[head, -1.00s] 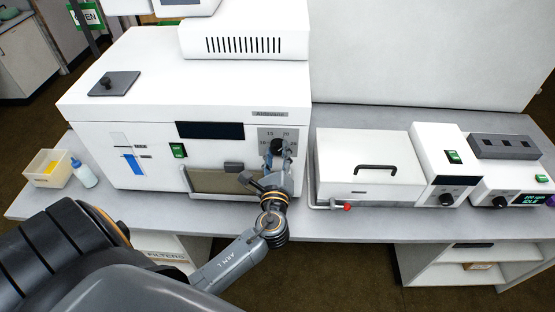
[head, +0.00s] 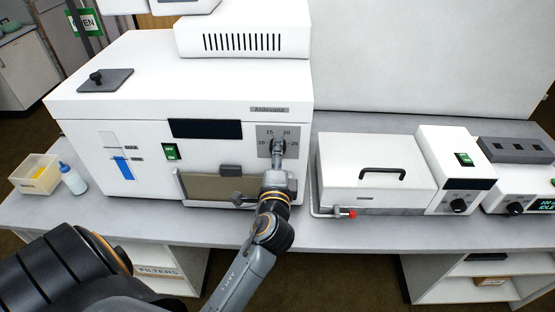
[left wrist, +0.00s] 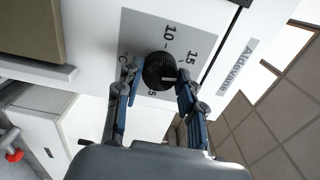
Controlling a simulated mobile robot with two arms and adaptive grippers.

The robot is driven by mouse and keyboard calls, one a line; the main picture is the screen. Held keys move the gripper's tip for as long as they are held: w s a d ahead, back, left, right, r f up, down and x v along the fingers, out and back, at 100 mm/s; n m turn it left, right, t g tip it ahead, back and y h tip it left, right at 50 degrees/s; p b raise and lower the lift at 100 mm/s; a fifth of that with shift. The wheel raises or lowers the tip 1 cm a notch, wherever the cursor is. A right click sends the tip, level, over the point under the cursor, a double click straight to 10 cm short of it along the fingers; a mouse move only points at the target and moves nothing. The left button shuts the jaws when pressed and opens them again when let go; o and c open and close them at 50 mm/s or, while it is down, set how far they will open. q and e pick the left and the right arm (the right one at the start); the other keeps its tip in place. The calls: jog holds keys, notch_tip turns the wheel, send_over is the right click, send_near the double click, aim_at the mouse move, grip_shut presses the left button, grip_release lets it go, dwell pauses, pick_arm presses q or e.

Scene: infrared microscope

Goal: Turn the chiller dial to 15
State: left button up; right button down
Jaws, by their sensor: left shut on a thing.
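The chiller dial (head: 278,145) is a black round knob on a grey plate at the right of the white chiller's (head: 85,155) front. Marks 10, 15, 20 and 25 are printed around it. My left gripper (head: 278,152) comes up from below and is shut on the dial. In the left wrist view the dial (left wrist: 160,68) sits between the two fingertips of my left gripper (left wrist: 158,74). A small pale mark shows on the knob, but I cannot tell exactly which number it points to. My right gripper is not in view.
A white bath with a black-handled lid (head: 370,165) stands to the right, with a red-tipped pipe (head: 351,214) at its front corner. A tray (head: 38,174) and a bottle (head: 73,180) stand at the left. The chiller has a grey-brown front panel (head: 215,188) left of my wrist.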

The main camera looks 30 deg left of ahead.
pick_arm(q)
jog(key=shift+n+b, duration=0.9)
jog(key=shift+n, duration=1.1)
jog(key=o, duration=1.2)
